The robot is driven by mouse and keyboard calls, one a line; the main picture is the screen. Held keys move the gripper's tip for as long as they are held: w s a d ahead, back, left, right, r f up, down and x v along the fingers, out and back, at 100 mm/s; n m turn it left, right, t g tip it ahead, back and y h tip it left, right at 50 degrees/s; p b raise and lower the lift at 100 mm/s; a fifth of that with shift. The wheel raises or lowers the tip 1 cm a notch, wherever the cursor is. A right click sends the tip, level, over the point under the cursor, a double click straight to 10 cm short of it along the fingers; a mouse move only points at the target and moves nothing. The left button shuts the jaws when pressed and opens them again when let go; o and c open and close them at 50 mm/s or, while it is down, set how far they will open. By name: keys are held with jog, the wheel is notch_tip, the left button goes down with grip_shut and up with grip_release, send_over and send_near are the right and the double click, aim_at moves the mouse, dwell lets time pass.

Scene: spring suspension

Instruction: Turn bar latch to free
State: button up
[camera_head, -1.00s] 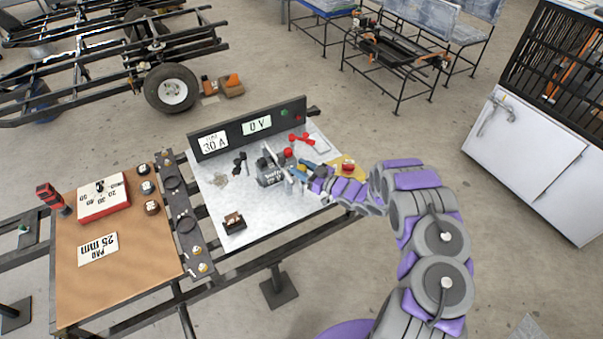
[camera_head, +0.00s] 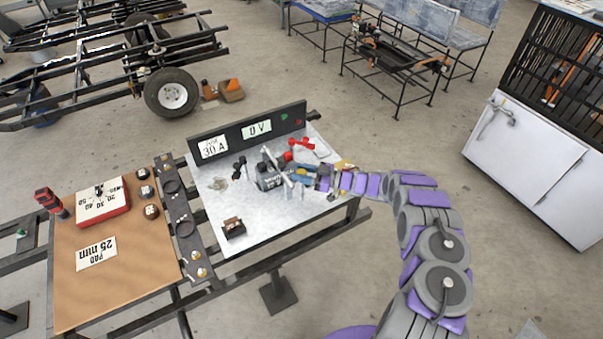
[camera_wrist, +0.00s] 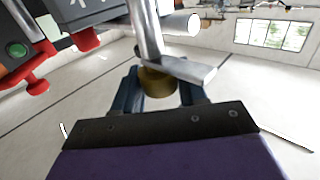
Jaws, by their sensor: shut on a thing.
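A grey fixture (camera_head: 268,180) with a small label stands on the pale metal work plate. A light grey bar (camera_head: 286,179) stands at its right side. In the wrist view, a metal post (camera_wrist: 148,35) runs down to a flat silver bar (camera_wrist: 185,70). A brass-coloured cylindrical piece (camera_wrist: 158,84) sits below them. My gripper (camera_head: 312,176) reaches in from the right. Its blue fingers also show in the wrist view (camera_wrist: 158,92), closed around the brass piece. The exact contact is partly hidden by the bar and my gripper's dark front plate.
A dark panel (camera_head: 245,130) with "30 A" and "0 V" displays stands behind the work plate (camera_head: 225,205). Red parts (camera_head: 303,146) lie near its right end, and a small dark block (camera_head: 233,227) at front left. A brown board (camera_head: 125,275) adjoins on the left.

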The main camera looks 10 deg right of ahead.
jog(key=shift+w+d+r, duration=0.1)
jog(key=shift+r, duration=0.05)
jog(key=o, duration=1)
jog(key=shift+c, duration=0.2)
jog(key=p+v, duration=0.3)
jog(key=v, duration=1.4)
jog(key=shift+d+f, duration=0.2)
jog(key=shift+d, duration=0.05)
